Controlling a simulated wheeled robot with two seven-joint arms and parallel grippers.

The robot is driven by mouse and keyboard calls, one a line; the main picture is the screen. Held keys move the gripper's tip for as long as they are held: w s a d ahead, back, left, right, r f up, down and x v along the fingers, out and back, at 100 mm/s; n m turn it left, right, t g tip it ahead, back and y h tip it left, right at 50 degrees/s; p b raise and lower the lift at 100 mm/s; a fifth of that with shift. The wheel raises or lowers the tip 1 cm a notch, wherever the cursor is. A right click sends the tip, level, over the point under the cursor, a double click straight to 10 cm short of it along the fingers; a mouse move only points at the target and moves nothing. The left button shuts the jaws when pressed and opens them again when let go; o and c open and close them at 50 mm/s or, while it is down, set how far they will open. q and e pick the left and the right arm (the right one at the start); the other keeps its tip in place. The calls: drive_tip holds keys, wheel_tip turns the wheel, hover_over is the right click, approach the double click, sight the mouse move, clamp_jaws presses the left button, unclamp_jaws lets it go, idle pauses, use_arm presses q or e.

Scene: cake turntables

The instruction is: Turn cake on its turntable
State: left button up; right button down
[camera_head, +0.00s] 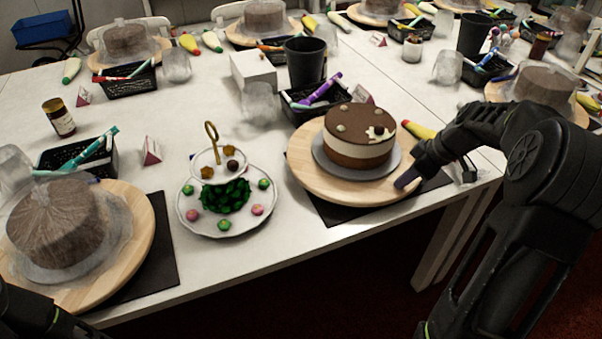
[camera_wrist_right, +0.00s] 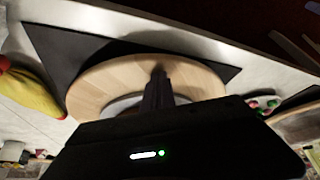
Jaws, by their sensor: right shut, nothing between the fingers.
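The cake (camera_head: 359,137) has a brown top, a pale middle band and a few decorations. It sits on a grey board (camera_head: 326,161) on the round wooden turntable (camera_head: 318,184), which stands on a dark mat (camera_head: 335,212). My right gripper (camera_head: 402,185) is shut and empty, with its fingertips at the turntable's right front rim; I cannot tell whether they touch it. In the right wrist view the shut fingers (camera_wrist_right: 160,78) lie over the wooden turntable (camera_wrist_right: 105,85). The cake is hidden there behind the gripper body. A dark piece of my left arm shows at the lower left, without its gripper.
A tiered sweets stand (camera_head: 222,220) is left of the turntable. A covered cake (camera_head: 58,225) on another turntable is at far left. A pen basket (camera_head: 306,108) and black cup (camera_head: 304,62) stand behind. A yellow piping bag (camera_head: 418,130) lies near my right arm.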

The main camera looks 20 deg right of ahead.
drive_tip(key=shift+w+d, duration=0.25)
drive_tip(key=shift+d, duration=0.4)
drive_tip(key=d, duration=0.1)
drive_tip(key=w+d, duration=0.1)
drive_tip(key=d, duration=0.2)
drive_tip(key=shift+w+d, duration=0.35)
drive_tip(key=shift+r, duration=0.1)
drive_tip(key=shift+r+p, duration=0.7)
drive_tip(key=shift+r, duration=0.7)
drive_tip(key=shift+f, duration=0.1)
